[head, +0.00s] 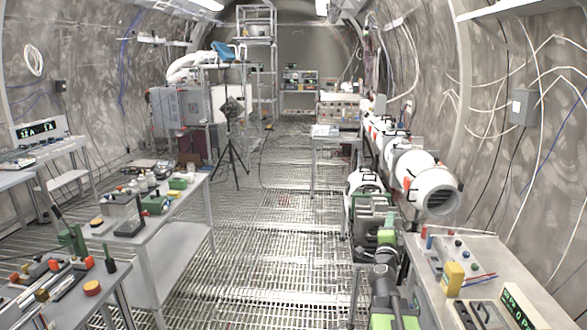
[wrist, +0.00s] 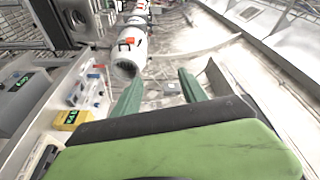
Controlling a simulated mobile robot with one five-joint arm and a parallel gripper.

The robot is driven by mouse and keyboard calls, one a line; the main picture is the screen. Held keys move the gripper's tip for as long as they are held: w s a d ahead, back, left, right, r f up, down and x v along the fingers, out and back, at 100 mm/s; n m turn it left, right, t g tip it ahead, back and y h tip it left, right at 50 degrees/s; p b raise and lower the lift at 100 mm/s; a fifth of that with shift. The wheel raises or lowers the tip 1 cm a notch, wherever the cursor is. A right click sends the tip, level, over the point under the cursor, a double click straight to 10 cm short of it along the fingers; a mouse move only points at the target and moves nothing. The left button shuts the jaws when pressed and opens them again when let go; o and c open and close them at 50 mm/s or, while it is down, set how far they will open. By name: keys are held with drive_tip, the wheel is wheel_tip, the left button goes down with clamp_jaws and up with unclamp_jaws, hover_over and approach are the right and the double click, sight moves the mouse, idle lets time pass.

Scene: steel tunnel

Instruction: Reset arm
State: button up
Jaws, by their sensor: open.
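My gripper (wrist: 160,82) shows in the wrist view with its two green fingers spread apart. Nothing is between them, so it is open and empty. The white cylindrical unit with orange parts (wrist: 130,52) is seen beyond the fingers, apart from them. In the head view my arm (head: 386,275) rises at the bottom right, beside the right-hand bench. I cannot make out the fingertips clearly in that view.
The right bench (head: 485,248) carries a yellow box (head: 453,275) and a display (head: 522,308), close to my arm. The white cylindrical unit (head: 430,186) stands beyond it. Left benches (head: 185,212) hold small items. The grated floor (head: 270,240) between is clear up to a tripod (head: 232,150).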

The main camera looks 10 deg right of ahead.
drive_tip(key=w+a+f+n+t+y+b, duration=0.1)
drive_tip(key=w+a+f+n+y, duration=0.15)
drive_tip(key=a, duration=0.45)
drive_tip(key=w+a+f+n+t+y+b, duration=0.1)
drive_tip(key=w+a+f+n+y, duration=0.2)
drive_tip(key=a, duration=0.5)
drive_tip(key=s+a+f+n+g+y+b, duration=0.1)
drive_tip(key=a+f+n+g+y+b, duration=0.15)
drive_tip(key=a+f+n+y, duration=0.65)
drive_tip(key=s+a+f+n+g+y+b, duration=0.1)
drive_tip(key=a+f+n+g, duration=0.25)
drive_tip(key=a, duration=1.25)
drive_tip(key=s+a+f+n+g, duration=0.2)
drive_tip(key=s+f, duration=0.2)
drive_tip(key=f, duration=0.2)
drive_tip(key=s+d+f+n+g+h, duration=0.1)
drive_tip(key=s+d+f+g+h, duration=0.1)
drive_tip(key=s, duration=0.6)
drive_tip(key=s+d+f+n+g+h, duration=0.1)
drive_tip(key=s+d+f+g+h, duration=0.1)
drive_tip(key=s+d+f+g, duration=0.3)
drive_tip(key=s+d+g, duration=0.1)
drive_tip(key=s+g, duration=0.1)
drive_tip(key=s, duration=0.2)
drive_tip(key=shift+d+f, duration=0.2)
drive_tip(key=shift+f, duration=0.05)
drive_tip(key=shift+h, duration=0.25)
drive_tip(key=shift+c, duration=0.2)
